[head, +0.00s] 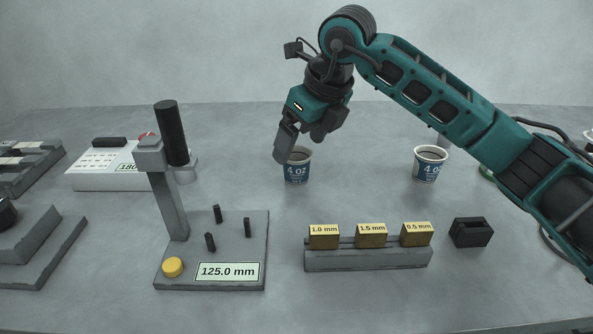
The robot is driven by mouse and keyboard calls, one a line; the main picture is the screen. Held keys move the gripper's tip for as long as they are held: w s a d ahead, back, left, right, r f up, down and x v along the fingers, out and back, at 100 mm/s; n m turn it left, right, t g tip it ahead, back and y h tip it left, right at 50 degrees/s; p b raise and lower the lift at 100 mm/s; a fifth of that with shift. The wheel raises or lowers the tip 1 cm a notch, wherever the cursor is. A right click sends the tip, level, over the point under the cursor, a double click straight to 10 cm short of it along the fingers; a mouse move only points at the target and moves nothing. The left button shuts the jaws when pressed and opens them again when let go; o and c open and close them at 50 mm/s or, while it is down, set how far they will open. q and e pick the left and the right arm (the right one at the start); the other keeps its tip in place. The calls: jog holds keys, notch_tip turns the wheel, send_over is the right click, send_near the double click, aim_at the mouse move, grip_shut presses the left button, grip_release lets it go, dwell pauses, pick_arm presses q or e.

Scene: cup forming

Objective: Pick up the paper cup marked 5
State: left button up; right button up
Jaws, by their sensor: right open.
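A blue and white paper cup (297,172) stands upright left of the middle of the table, its side reading "4 OZ". A second similar paper cup (428,168) stands upright to the right, also reading "4 OZ". I cannot make out a 5 on either cup. My right gripper (301,143) is open and points down at the left cup, with its fingers at the rim. One finger overlaps the cup's left rim in the picture; I cannot tell whether it touches. My left gripper is not in view.
A gauge stand (255,228) reading 125.0 mm is at the front left. A grey holder (370,261) with yellow blocks and a small black block (471,232) are at the front right. A white device (95,180) is at the left. Table between the cups is clear.

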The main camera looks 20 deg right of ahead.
aim_at(296, 153)
jog(key=b+x, duration=0.1)
jog(key=x, duration=0.3)
jog(key=shift+w+d+f, duration=0.1)
jog(key=shift+w+f, duration=0.1)
jog(key=shift+f, duration=0.1)
jog(key=shift+r, duration=0.1)
jog(key=c, duration=1.1)
jog(key=shift+o, duration=0.2)
jog(key=shift+r, duration=0.1)
